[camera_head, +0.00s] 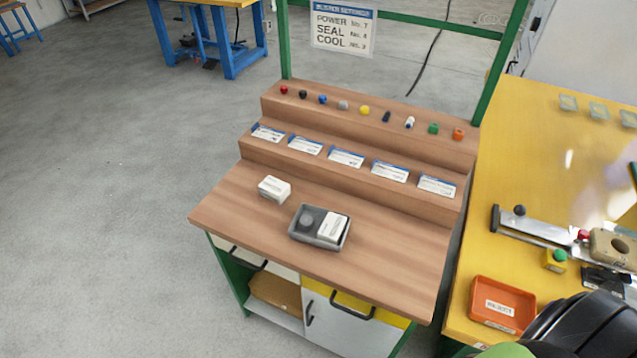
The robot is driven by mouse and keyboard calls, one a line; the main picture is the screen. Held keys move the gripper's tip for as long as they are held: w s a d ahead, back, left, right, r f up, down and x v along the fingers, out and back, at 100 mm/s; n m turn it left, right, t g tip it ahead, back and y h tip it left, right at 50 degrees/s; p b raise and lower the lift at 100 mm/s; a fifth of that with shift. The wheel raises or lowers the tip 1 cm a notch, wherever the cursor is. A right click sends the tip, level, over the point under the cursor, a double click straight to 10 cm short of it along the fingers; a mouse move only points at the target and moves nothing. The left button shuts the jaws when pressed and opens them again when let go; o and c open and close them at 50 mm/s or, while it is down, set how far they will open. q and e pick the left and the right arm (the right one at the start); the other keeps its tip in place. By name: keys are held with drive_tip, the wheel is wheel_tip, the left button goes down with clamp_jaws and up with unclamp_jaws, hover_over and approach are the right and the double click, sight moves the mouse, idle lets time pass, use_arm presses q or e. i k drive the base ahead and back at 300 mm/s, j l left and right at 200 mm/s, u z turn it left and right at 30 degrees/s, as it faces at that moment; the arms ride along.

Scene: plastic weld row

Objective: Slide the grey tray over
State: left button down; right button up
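The grey tray (302,238) sits on the wooden top of the workbench (375,244), near its front middle. A dark grey round piece (306,221) lies in its left part and a white box (333,227) in its right part. A second white box (275,188) stands on the bench behind and left of the tray, apart from it. A dark rounded part with some green shows at the bottom right corner; it appears to be part of my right arm. No gripper fingers show, and nothing touches the tray from my side.
Stepped shelves behind hold several label cards (346,158) and small coloured knobs (365,110). A yellow table (510,160) at right carries an orange bin (502,305) and a sealing device (540,231). Bare bench top lies left and right of the tray.

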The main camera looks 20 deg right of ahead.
sight(318, 214)
drive_tip(key=z, duration=0.8)
